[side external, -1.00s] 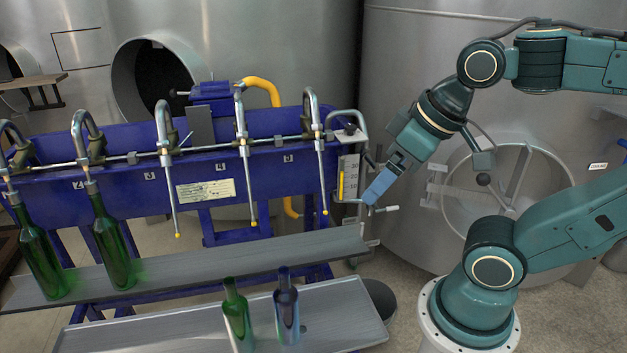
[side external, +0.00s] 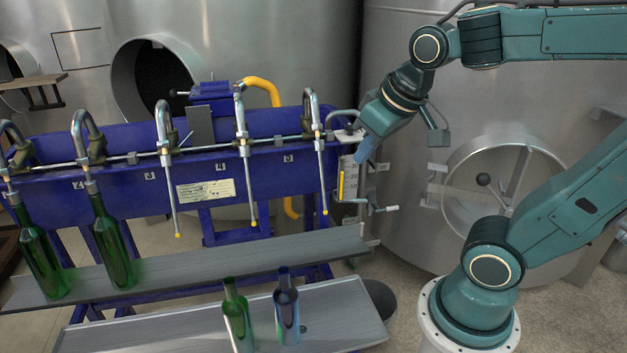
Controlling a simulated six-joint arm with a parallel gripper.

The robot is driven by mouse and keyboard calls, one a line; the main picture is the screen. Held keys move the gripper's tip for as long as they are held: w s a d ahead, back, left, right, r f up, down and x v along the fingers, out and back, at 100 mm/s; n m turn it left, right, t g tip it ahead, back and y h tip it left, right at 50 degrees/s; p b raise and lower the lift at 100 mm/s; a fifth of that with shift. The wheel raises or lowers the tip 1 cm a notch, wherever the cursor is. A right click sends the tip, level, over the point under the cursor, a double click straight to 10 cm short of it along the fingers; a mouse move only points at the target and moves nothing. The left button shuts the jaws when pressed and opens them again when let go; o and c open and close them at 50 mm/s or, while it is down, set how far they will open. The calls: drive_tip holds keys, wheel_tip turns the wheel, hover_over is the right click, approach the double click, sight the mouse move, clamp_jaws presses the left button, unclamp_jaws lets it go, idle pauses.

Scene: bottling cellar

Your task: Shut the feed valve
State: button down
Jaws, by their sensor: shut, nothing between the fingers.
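My gripper (side external: 364,153) is shut and empty. Its blue fingertips point down, in front of the upper right end of the blue filler machine (side external: 140,185). They are close to the top of the level gauge (side external: 348,180), which has a yellow column; I cannot tell whether they touch anything. A small valve lever with a white handle (side external: 388,209) sticks out to the right below the gauge, clear of my gripper. The feed pipe (side external: 343,114) arches at the upper right end of the machine; the fittings beneath it are partly hidden by my gripper.
Several filling spouts hang along the machine. Two green bottles (side external: 113,240) stand under spouts at the left. A green bottle (side external: 237,318) and a bluish bottle (side external: 287,312) stand on the front tray (side external: 345,322). A steel tank (side external: 480,110) stands close behind my arm.

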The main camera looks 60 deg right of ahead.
drive_tip(key=w+d+f+m+g+h, duration=0.1)
drive_tip(key=w+d+f+m+h, duration=0.1)
drive_tip(key=d, duration=0.6)
drive_tip(key=w+d+f+m+g+h, duration=0.2)
drive_tip(key=w+d+f, duration=0.2)
drive_tip(key=d, duration=0.5)
drive_tip(key=w+d+f+m+g+h, duration=0.1)
drive_tip(key=w+d+f+m+h, duration=0.1)
drive_tip(key=w+d, duration=0.5)
drive_tip(key=shift+d+f+g, duration=0.4)
drive_tip(key=shift+d+f, duration=0.35)
drive_tip(key=shift+d, duration=0.5)
drive_tip(key=s+d+f, duration=0.1)
drive_tip(key=d+f, duration=0.7)
drive_tip(key=d, duration=0.1)
drive_tip(key=shift+s+d, duration=0.15)
drive_tip(key=shift+s, duration=0.25)
